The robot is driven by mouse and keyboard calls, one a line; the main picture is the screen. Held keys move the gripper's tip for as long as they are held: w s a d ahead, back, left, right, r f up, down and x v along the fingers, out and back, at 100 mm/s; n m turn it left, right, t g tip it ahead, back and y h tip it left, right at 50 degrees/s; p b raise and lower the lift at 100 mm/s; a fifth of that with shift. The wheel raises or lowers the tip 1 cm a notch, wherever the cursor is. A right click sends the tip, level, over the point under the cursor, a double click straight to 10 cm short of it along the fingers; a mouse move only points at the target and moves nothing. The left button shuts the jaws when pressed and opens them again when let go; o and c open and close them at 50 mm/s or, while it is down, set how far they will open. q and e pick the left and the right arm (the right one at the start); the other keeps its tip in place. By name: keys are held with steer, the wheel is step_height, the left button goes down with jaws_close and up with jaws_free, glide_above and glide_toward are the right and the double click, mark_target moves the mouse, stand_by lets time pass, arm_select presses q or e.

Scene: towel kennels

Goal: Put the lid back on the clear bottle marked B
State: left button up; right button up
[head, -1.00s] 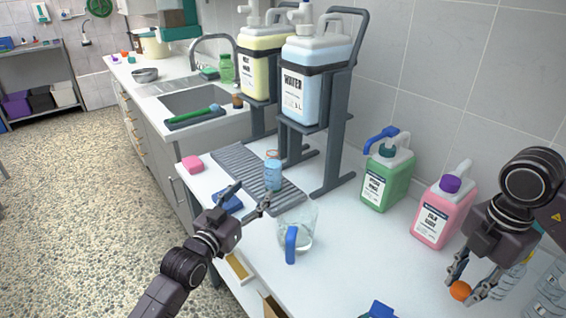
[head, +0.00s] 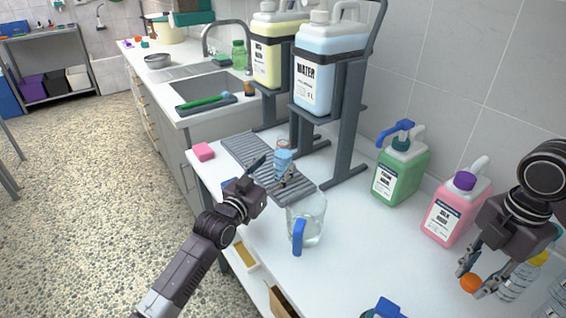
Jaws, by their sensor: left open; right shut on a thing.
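A small clear bottle (head: 284,150) with bluish contents stands on the grey ribbed mat; no letter on it is readable. My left gripper (head: 274,172) is open, its fingers at the near side of this bottle, one to its left and one low at its right. I cannot tell whether they touch it. My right gripper (head: 472,281) is shut on a small round orange lid (head: 470,282) at the right, in front of the pink jug. Clear bottles stand behind it at the right edge, one with a yellow cap (head: 540,258), partly hidden by the gripper.
A clear measuring jug with a blue handle (head: 299,238) stands close to my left gripper. A green jug (head: 401,172) and a pink jug (head: 456,208) stand by the wall. The water container (head: 325,75) is on a grey stand. White counter between the measuring jug and pink jug is clear.

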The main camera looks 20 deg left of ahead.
mark_target(278, 160)
arm_select(q)
steer(key=shift+w+d, duration=0.1)
steer(key=shift+w, duration=0.35)
steer(key=shift+w+d, duration=0.15)
steer(key=shift+w, duration=1.15)
steer(key=shift+w+d, duration=0.1)
steer(key=shift+w, duration=1.15)
steer(key=c, duration=1.6)
arm_select(e)
steer(key=shift+r+p, duration=0.45)
arm_select(q)
step_height(278, 160, up, 20)
steer(key=shift+r, duration=0.1)
